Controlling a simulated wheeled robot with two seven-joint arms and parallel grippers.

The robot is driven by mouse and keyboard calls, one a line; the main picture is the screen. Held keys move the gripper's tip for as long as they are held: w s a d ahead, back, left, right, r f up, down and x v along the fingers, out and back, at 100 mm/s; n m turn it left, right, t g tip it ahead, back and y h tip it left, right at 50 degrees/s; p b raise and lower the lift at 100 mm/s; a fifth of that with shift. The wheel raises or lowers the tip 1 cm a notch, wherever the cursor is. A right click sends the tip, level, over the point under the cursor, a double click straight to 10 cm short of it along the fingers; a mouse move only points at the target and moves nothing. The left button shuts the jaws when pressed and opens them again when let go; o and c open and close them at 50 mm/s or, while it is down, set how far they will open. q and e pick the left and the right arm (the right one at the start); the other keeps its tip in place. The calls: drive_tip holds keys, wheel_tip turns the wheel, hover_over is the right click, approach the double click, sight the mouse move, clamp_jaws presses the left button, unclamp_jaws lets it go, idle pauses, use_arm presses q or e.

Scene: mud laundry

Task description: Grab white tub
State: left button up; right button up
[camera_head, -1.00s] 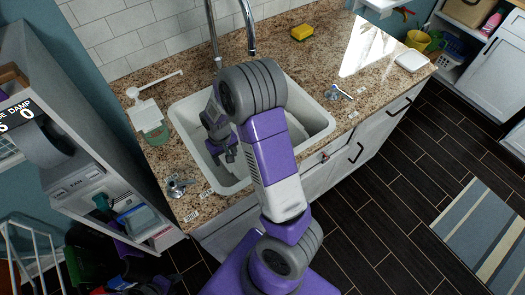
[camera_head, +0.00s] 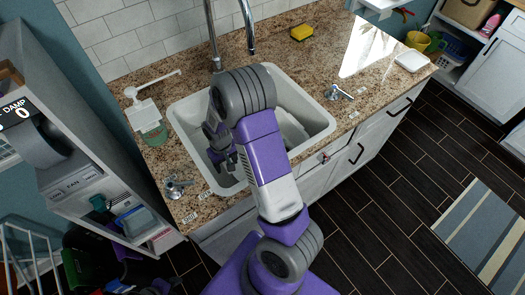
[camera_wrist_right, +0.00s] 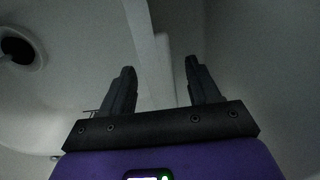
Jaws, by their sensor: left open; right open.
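The white sink basin (camera_head: 315,100) is set in the counter, with a pale shape (camera_head: 290,130) inside, mostly hidden behind my arm; I cannot tell whether it is a separate white tub. My right gripper (camera_wrist_right: 160,85) is open low inside the sink. In the right wrist view a thin white wall (camera_wrist_right: 145,45) runs upright between its fingers, with no clear contact. I cannot tell whether this wall is the tub or the sink.
The drain (camera_wrist_right: 20,48) lies left of the right fingers. The faucet (camera_head: 215,50) stands behind the sink. A soap bottle (camera_head: 152,130), a yellow sponge (camera_head: 301,32) and a white dish (camera_head: 411,62) are on the granite counter. A shelf unit (camera_head: 85,175) stands at left.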

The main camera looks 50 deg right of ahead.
drive_tip(key=shift+c, duration=0.2)
clamp_jaws()
idle(0.3)
